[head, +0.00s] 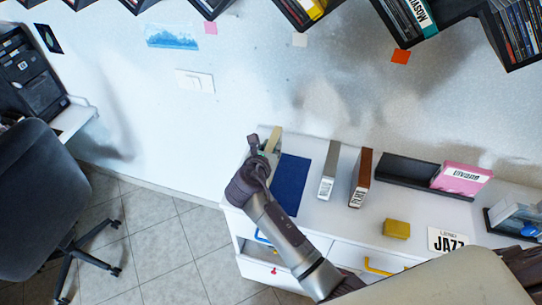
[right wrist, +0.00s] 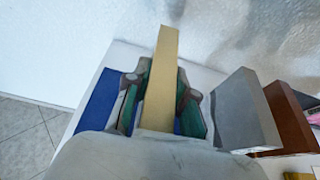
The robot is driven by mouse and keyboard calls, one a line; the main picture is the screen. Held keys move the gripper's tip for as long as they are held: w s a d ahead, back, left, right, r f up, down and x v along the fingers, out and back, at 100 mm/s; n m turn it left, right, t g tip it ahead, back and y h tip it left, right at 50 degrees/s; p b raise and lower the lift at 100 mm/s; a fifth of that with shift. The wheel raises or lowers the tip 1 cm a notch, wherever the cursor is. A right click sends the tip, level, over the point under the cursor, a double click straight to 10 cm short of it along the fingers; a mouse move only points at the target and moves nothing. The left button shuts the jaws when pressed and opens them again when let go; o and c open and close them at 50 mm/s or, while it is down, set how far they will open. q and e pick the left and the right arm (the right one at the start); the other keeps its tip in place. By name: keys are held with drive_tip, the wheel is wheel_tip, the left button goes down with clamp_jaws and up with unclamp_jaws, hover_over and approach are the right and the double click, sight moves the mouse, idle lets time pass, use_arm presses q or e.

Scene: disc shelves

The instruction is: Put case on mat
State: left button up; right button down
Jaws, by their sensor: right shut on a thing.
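My right gripper (head: 262,156) is shut on an upright yellowish case (head: 274,138) at the left end of the white cabinet top. In the right wrist view the case (right wrist: 160,75) stands between the two green-padded fingers (right wrist: 160,105). The blue mat (head: 292,184) lies flat on the cabinet, just right of the gripper in the head view. In the right wrist view blue of the mat (right wrist: 98,100) shows on both sides of the case. The case's lower end is hidden, so I cannot tell whether it touches the mat. My left gripper is not in view.
A grey case (head: 329,172) and a brown case (head: 361,178) stand right of the mat. Farther right are a black holder (head: 405,171), a pink case (head: 461,177), a yellow block (head: 396,229) and a JAZZ card (head: 448,239). An office chair (head: 40,190) stands left.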

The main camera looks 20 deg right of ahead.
drive_tip(key=shift+f, duration=1.9)
drive_tip(key=c, duration=1)
unclamp_jaws()
drive_tip(key=shift+f, duration=0.1)
drive_tip(key=shift+r, duration=0.2)
drive_tip(key=p+v, duration=0.9)
drive_tip(key=v, duration=0.3)
drive_tip(key=shift+f, duration=0.1)
